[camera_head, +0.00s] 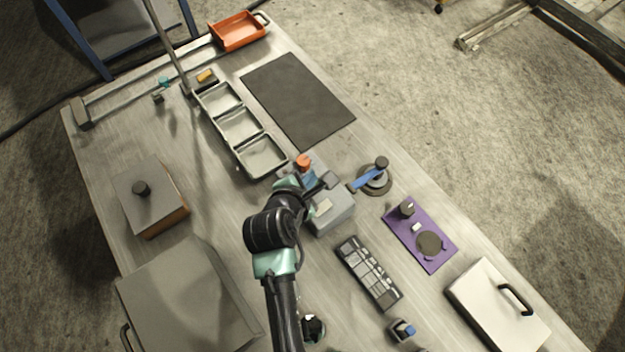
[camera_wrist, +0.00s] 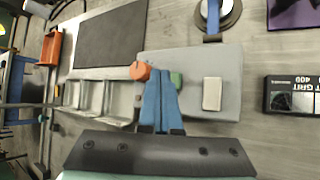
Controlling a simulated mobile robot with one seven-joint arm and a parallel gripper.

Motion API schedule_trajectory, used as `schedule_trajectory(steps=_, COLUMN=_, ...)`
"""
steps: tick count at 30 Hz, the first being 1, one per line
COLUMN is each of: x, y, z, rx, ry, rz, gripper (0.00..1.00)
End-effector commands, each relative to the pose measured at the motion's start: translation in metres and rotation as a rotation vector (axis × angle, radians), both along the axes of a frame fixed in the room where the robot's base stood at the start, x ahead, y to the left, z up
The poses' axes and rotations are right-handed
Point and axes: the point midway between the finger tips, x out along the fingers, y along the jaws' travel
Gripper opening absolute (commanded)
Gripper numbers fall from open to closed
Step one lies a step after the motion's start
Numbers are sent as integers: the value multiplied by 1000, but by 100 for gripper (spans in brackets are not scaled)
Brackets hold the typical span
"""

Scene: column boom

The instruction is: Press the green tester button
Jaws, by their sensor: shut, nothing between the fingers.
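The tester is a grey box (camera_head: 340,213) near the middle of the table, under my gripper in the head view. In the wrist view the grey box (camera_wrist: 228,62) carries an orange knob (camera_wrist: 139,70), a green button (camera_wrist: 177,80) and a pale rectangular block (camera_wrist: 212,93). My gripper (camera_wrist: 160,72) is shut and empty, its blue fingers together. Its fingertips show between the orange knob and the green button, just left of the button and partly covering it. I cannot tell whether they touch the box. In the head view I cannot make out the button.
A three-part tray (camera_head: 262,157) and a dark mat (camera_head: 297,100) lie beyond the box. A blue-handled round fixture (camera_head: 374,180) and a purple board (camera_head: 418,240) are to the right. A lidded box (camera_head: 150,194) stands left.

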Motion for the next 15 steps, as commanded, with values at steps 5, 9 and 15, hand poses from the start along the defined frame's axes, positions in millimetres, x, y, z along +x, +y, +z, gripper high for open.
schedule_trajectory(steps=5, x=0, y=0, z=-6, rx=-1, ry=1, rz=0, gripper=0)
schedule_trajectory(steps=9, x=0, y=0, z=-8, rx=-1, ry=0, rz=0, gripper=0)
schedule_trajectory(steps=15, x=0, y=0, z=-8, rx=0, ry=0, rz=0, gripper=0)
